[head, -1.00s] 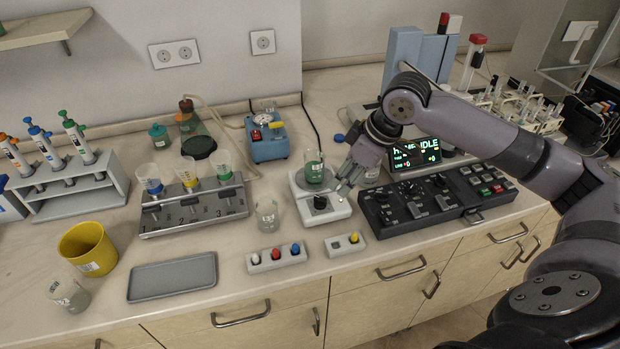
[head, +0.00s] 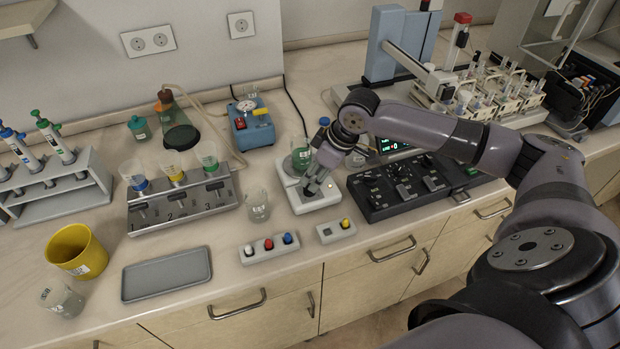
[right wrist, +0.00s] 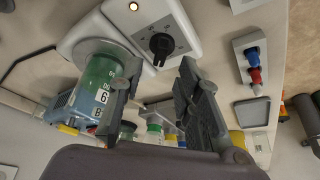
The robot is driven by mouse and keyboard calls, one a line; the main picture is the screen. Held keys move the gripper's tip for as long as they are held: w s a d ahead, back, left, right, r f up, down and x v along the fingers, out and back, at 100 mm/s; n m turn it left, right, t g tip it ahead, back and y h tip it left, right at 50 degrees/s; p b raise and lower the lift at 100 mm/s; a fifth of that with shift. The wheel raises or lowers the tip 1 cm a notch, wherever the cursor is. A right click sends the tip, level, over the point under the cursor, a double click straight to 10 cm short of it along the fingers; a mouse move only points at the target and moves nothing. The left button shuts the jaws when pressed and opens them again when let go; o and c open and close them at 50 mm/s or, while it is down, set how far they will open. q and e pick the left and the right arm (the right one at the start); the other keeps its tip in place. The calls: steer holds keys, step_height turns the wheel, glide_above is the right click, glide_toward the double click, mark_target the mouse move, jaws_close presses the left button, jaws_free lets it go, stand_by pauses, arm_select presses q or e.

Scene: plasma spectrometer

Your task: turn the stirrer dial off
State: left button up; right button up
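The stirrer (head: 300,203) is a white box on the bench, with a beaker of green liquid (head: 301,160) on its plate. Its black dial (right wrist: 161,44) shows in the right wrist view on a grey marked panel. A small light (right wrist: 133,6) glows on the stirrer's face. My right gripper (head: 309,189) is down at the stirrer's front, hiding most of the dial in the head view. In the right wrist view its two fingers (right wrist: 160,76) are apart, with the dial just beyond the gap between the tips. The beaker is beside one finger. My left gripper is not in view.
A black control box (head: 400,188) stands close right of the stirrer, a clear beaker (head: 257,205) close left. A small box with a yellow knob (head: 336,231) and a three-button box (head: 270,248) lie in front. A grey tray (head: 167,274) is at front left.

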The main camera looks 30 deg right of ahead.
steer(key=shift+x, duration=1.85)
steer(key=shift+r, duration=0.1)
jaws_close()
